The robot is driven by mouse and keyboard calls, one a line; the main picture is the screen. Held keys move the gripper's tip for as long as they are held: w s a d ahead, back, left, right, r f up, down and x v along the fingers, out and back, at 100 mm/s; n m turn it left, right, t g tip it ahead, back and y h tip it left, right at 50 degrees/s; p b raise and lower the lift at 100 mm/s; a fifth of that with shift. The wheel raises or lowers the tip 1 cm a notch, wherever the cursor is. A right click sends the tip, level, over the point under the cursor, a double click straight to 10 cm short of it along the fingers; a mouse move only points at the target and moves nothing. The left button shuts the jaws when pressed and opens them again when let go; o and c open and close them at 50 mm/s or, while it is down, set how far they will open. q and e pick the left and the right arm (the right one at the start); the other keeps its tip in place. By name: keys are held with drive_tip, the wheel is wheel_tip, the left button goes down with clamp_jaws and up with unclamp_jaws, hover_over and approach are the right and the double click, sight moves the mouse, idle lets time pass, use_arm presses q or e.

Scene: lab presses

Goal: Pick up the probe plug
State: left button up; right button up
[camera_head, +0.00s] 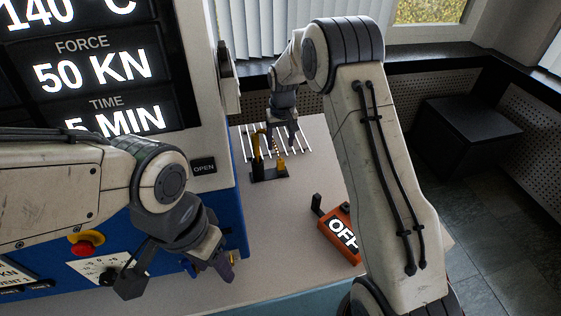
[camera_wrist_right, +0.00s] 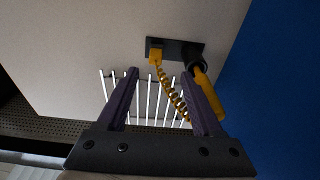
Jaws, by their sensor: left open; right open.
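The probe plug looks like the small yellow block (camera_wrist_right: 155,57) on a dark base (camera_wrist_right: 182,45) in the right wrist view. In the head view the yellow plug (camera_head: 280,163) is on the right of the base (camera_head: 268,174). A yellow coiled cord (camera_wrist_right: 174,98) runs from the plug towards a yellow-handled probe (camera_wrist_right: 205,97) in a black holder. My right gripper (camera_wrist_right: 161,74) is open and empty, its fingertips pointing towards the plug and still apart from it. In the head view it (camera_head: 286,138) is partly hidden. My left gripper (camera_head: 218,268) is open and empty in front of the press.
The blue and white press (camera_head: 227,215) stands left of the grey table (camera_head: 290,215). A white rod rack (camera_head: 310,148) lies behind the base. An orange box marked OFF (camera_head: 335,235) sits nearer. A red button (camera_head: 86,243) is beside my left arm.

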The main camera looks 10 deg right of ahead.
drive_tip(key=p, duration=0.1)
hover_over(280, 160)
drive_tip(key=f, duration=0.6)
drive_tip(key=shift+s+d+f, duration=0.15)
drive_tip(key=shift+s+d, duration=0.1)
drive_tip(key=shift+s, duration=0.15)
drive_tip(key=shift+f+p, duration=0.45)
drive_tip(key=shift+f, duration=0.1)
drive_tip(key=f, duration=0.2)
drive_tip(key=f+p, duration=0.1)
drive_tip(key=shift+w+a+f, duration=0.15)
drive_tip(key=shift+w+f, duration=0.1)
drive_tip(key=shift+w, duration=0.05)
drive_tip(key=shift+w+f, duration=0.1)
drive_tip(key=shift+f, duration=0.3)
drive_tip(key=shift+c, duration=0.3)
clamp_jaws()
drive_tip(key=shift+r, duration=0.1)
